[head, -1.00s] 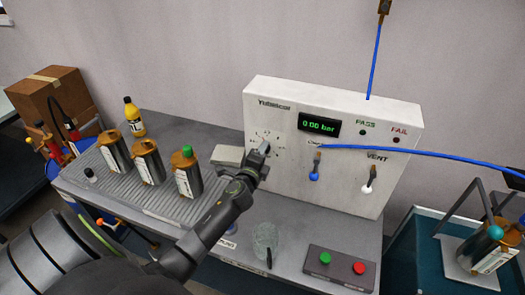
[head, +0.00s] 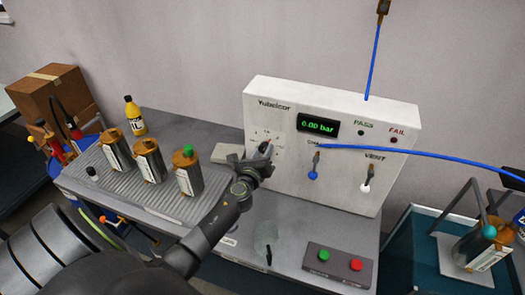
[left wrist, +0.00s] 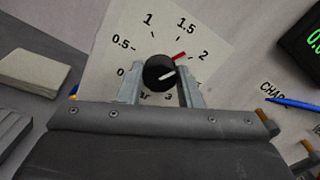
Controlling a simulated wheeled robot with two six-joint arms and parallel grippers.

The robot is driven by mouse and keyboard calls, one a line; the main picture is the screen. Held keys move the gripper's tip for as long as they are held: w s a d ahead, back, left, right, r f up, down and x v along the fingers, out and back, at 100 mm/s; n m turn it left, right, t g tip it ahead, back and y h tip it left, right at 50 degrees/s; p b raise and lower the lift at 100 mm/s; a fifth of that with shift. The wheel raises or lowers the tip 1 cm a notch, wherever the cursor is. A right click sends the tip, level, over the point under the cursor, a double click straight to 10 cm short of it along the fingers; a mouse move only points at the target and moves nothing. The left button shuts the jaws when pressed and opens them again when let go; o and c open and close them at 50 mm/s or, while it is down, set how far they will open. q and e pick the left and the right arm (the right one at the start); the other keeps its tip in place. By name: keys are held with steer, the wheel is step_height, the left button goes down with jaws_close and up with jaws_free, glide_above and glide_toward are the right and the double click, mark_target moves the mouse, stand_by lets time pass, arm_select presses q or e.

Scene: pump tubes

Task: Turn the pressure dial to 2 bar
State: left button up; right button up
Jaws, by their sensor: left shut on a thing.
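The pressure dial's black knob (left wrist: 159,70) sits on a white scale plate marked from 0 round to 3 in the left wrist view. A white line on the knob points right and slightly up. A red mark lies by the knob's upper right edge, towards the 2. My left gripper (left wrist: 162,84) is shut on the knob, one finger on each side. In the head view my left gripper (head: 262,158) is at the panel's left part and hides some of the dial (head: 266,137). The display (head: 318,124) reads 0.00 bar. My right gripper is not in view.
The white panel box (head: 340,100) also carries a blue-tipped lever (head: 314,172) and a vent lever (head: 368,178). A blue hose (head: 430,156) runs right. Several metal canisters (head: 187,175) stand left. A button box (head: 338,264) is at the front.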

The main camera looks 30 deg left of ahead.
arm_select(q)
steer(key=shift+f+m, duration=0.15)
steer(key=shift+m, duration=1.45)
steer(key=o, duration=1)
steer(key=shift+s, duration=0.1)
steer(key=v, duration=1.7)
steer(key=shift+s+d+b, duration=0.1)
steer(key=shift+s+b, duration=0.05)
steer(key=shift+b, duration=0.15)
